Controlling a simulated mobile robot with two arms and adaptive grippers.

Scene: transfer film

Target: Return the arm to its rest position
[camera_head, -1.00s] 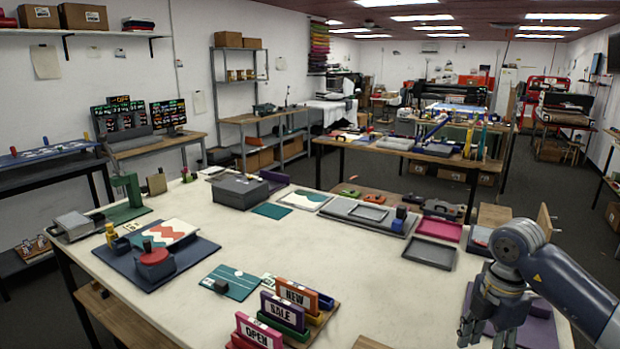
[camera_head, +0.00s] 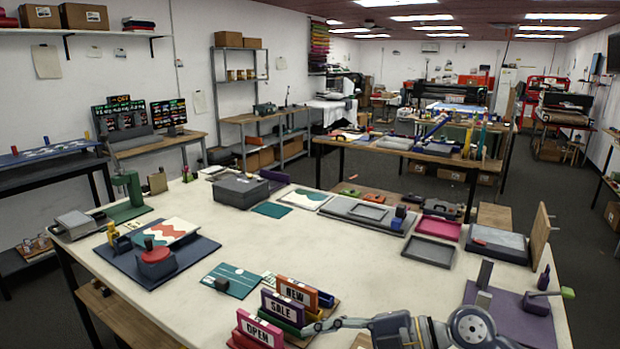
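My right gripper (camera_head: 322,326) is low at the bottom edge of the head view, its fingers pointing left beside the sign stand with the NEW (camera_head: 297,292), SALE (camera_head: 283,307) and OPEN (camera_head: 260,329) signs. The fingertips overlap the stand's right side in the picture; I cannot tell whether they touch it. The fingers are seen from the side, so their opening does not show. I see nothing clearly held. My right arm (camera_head: 472,327) lies along the bottom edge, partly cut off. My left gripper is not in view.
The white table (camera_head: 350,270) has free room in its middle. A purple mat (camera_head: 510,316) at right bears a grey block and a purple tool with a green knob. A grey tray (camera_head: 429,251) and an upright wooden board (camera_head: 540,238) stand behind. A teal board (camera_head: 233,280) lies left of the signs.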

